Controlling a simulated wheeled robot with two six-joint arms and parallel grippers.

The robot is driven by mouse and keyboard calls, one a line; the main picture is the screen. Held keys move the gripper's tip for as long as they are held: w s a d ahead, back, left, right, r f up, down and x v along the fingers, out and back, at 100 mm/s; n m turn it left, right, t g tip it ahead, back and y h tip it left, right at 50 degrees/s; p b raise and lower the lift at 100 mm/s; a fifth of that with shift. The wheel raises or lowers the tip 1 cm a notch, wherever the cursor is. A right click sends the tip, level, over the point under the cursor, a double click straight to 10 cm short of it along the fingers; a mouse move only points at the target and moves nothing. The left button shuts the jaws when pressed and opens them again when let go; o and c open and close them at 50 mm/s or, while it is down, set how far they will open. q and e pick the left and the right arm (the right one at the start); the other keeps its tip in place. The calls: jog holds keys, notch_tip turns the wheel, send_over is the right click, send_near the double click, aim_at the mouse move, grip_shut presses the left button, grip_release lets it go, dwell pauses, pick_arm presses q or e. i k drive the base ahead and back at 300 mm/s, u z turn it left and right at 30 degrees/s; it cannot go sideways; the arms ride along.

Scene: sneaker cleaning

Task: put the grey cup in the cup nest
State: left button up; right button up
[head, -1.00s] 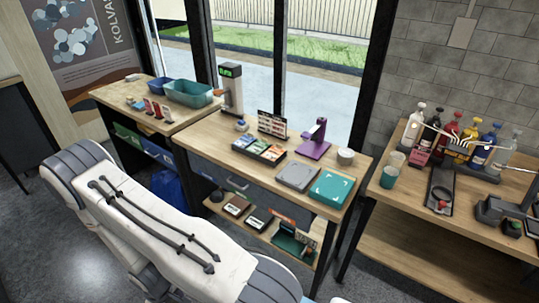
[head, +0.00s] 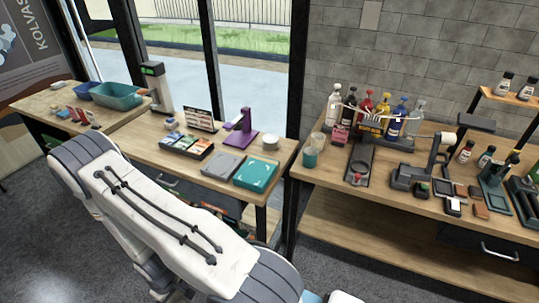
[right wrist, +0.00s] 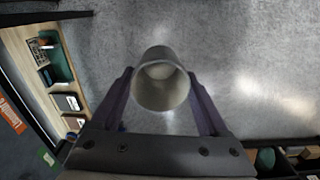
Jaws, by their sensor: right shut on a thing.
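The grey cup (right wrist: 160,82) is between the two dark fingers of my right gripper (right wrist: 161,98) in the right wrist view. The fingers are shut on its sides, and its round open mouth faces the camera. Bare grey floor shows behind the cup, so it is held clear of any surface. Neither gripper shows in the head view. I cannot clearly pick out the cup nest.
The right bench (head: 320,176) holds several bottles (head: 366,108), a black tray (head: 358,168) and a grey device (head: 408,176). The middle bench (head: 150,152) holds a teal mat (head: 255,174), a grey pad (head: 223,166) and a purple stand (head: 240,130).

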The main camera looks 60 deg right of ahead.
aim_at(359, 168)
jog(key=z, duration=1.65)
